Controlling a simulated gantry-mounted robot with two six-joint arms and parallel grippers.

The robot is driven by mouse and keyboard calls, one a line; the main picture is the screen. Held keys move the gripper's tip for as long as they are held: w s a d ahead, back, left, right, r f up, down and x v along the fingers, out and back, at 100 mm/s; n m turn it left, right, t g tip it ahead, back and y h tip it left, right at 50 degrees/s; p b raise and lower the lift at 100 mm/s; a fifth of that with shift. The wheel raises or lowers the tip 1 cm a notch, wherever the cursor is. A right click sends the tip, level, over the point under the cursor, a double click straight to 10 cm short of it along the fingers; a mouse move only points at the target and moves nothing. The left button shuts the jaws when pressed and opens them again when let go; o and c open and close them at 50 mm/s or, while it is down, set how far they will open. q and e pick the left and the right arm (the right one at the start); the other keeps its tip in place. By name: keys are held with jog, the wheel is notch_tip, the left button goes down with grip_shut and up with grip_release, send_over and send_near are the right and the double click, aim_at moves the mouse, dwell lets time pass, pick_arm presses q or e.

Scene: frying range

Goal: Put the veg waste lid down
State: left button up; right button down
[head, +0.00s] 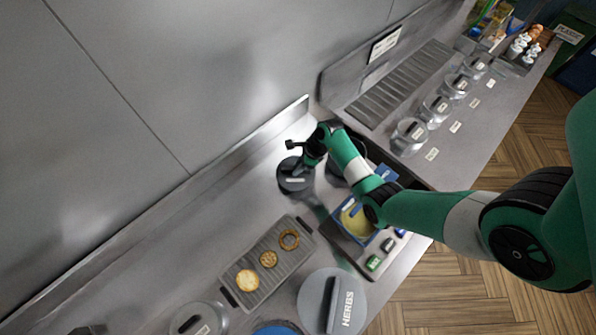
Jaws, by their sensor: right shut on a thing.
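A dark round lid (293,185) with a small pale label lies at the back of the counter in the head view, near the wall. The label is too small to read. My right gripper (303,166) is at the top of this lid and shut on its handle. The gripper and arm hide part of the lid. I cannot tell whether the lid touches the surface under it. Another dark round thing (334,172) shows partly behind my right arm. My left gripper is not in view.
A grey tray (263,290) with several round fried pieces lies nearer. A blue-edged container with yellow contents (352,222) is under my arm. Several clear jars (409,137) line the right counter. Bare counter (225,215) lies left of the dark lid.

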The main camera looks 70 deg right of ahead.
jog(key=shift+s+f, duration=0.1)
jog(key=shift+f, duration=1.1)
jog(key=shift+f, duration=0.2)
jog(key=c, duration=0.8)
grip_release()
jog(key=shift+r, duration=0.1)
jog(key=shift+r, duration=0.15)
jog(key=p+v, duration=0.2)
jog(key=v, duration=1)
jog(key=shift+p, duration=0.3)
